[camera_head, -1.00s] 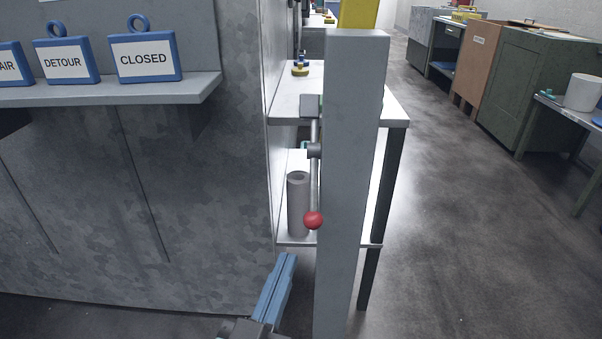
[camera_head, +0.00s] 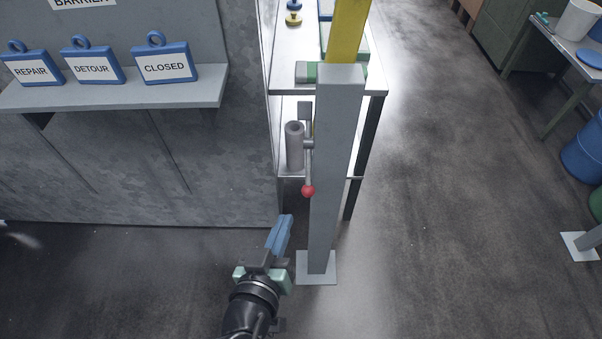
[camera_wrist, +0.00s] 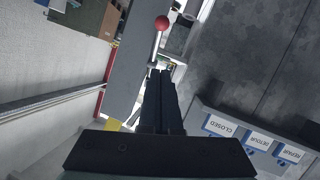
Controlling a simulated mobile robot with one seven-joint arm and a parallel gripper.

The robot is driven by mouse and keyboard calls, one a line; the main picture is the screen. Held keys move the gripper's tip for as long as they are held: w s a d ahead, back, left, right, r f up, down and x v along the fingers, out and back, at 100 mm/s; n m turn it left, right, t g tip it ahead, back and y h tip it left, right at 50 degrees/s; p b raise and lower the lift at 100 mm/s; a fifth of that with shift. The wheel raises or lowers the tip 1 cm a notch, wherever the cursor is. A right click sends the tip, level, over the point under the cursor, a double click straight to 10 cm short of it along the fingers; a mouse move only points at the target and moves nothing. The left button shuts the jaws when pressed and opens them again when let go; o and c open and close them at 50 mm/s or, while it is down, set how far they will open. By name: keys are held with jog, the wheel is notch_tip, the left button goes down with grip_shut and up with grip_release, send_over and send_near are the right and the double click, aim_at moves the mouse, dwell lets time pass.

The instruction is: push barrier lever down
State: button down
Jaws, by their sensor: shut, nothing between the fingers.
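The barrier lever (camera_head: 309,169) is a thin grey rod with a red ball knob (camera_head: 308,191) at its lower end. It hangs down along the left side of the grey barrier post (camera_head: 338,170). My gripper (camera_head: 284,222) has its blue fingers shut and empty, left of the post and a little below and left of the red knob, apart from it. In the wrist view the red knob (camera_wrist: 162,22) shows beyond the dark closed fingertips (camera_wrist: 160,72), beside the post (camera_wrist: 132,65).
A yellow bar (camera_head: 347,30) rises from the post top. A grey cylinder (camera_head: 294,147) stands on the lower shelf behind the lever. Left is a grey wall with a shelf (camera_head: 120,95) holding blue-framed signs. The floor to the right of the post is open.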

send_near(307, 184)
jog(key=w+r, duration=0.2)
jog(key=w, duration=0.2)
jog(key=shift+w+d+f, duration=0.2)
jog(key=shift+f, duration=0.4)
jog(key=shift+w+d+f, duration=0.15)
jog(key=shift+w+f, duration=0.05)
jog(key=shift+f, duration=0.45)
jog(key=shift+w+d+f, duration=0.2)
jog(key=shift+w+f, duration=0.05)
jog(key=shift+f, duration=0.35)
jog(key=shift+b, duration=0.3)
